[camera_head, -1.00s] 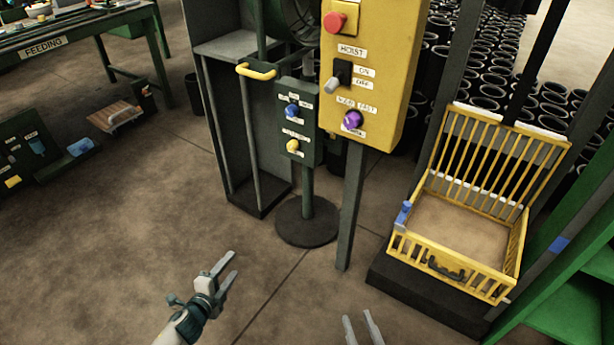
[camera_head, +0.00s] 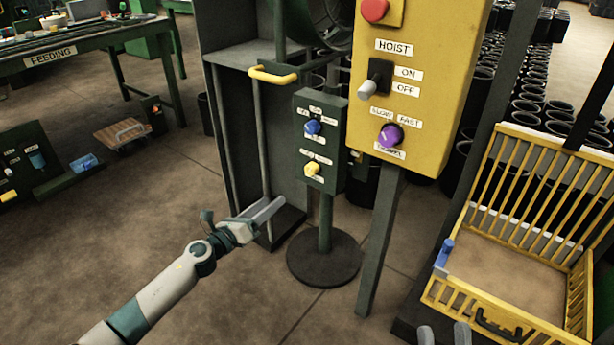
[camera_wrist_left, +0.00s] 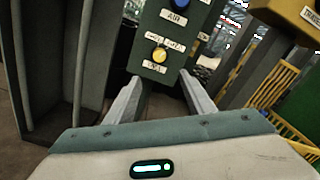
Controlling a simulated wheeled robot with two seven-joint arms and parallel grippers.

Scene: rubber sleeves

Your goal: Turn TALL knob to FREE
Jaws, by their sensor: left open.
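A dark green panel (camera_head: 318,140) on a post carries a blue knob (camera_head: 313,127) above a yellow knob (camera_head: 311,170). White labels surround both; which one reads TALL is too small to tell. In the left wrist view the yellow knob (camera_wrist_left: 160,54) shows just beyond and between my open fingers, and the blue knob (camera_wrist_left: 180,3) is cut by the top edge. My left gripper (camera_head: 276,206) is open and empty, below and left of the panel, apart from it. My right gripper (camera_head: 444,333) shows only its separated fingertips at the bottom edge.
A yellow hoist box (camera_head: 420,100) with a purple knob (camera_head: 390,136), a switch and a red button stands right of the panel. A yellow handle (camera_head: 273,76) is left of it. A yellow basket (camera_head: 505,285) is at right.

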